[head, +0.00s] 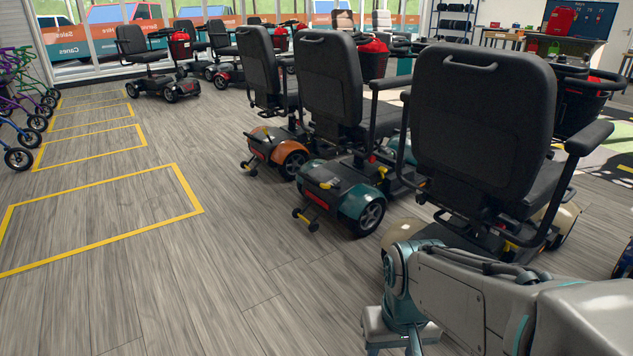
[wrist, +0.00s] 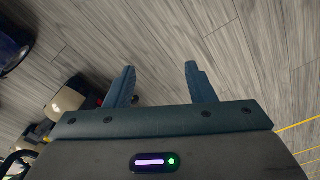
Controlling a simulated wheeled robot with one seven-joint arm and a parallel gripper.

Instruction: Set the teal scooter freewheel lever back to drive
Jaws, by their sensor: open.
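The teal scooter (head: 360,203) stands in the middle of the row in the head view, its rear facing left and toward me. A small yellow part (head: 327,185), seemingly its freewheel lever, shows on top of its rear body; its exact position is too small to tell. Another yellow piece shows low at its rear bar. My gripper (wrist: 160,68) is open and empty in the wrist view, pointing at bare floor. In the head view my arm fills the lower right, well apart from the teal scooter. The teal scooter is not clearly seen in the wrist view.
A cream scooter (head: 480,130) stands close beside my arm, partly hidden by it. An orange-brown scooter (head: 276,147) stands beyond the teal one. The wood floor (head: 250,240) to the left is clear, with yellow marked bays (head: 100,238). Walkers line the far left.

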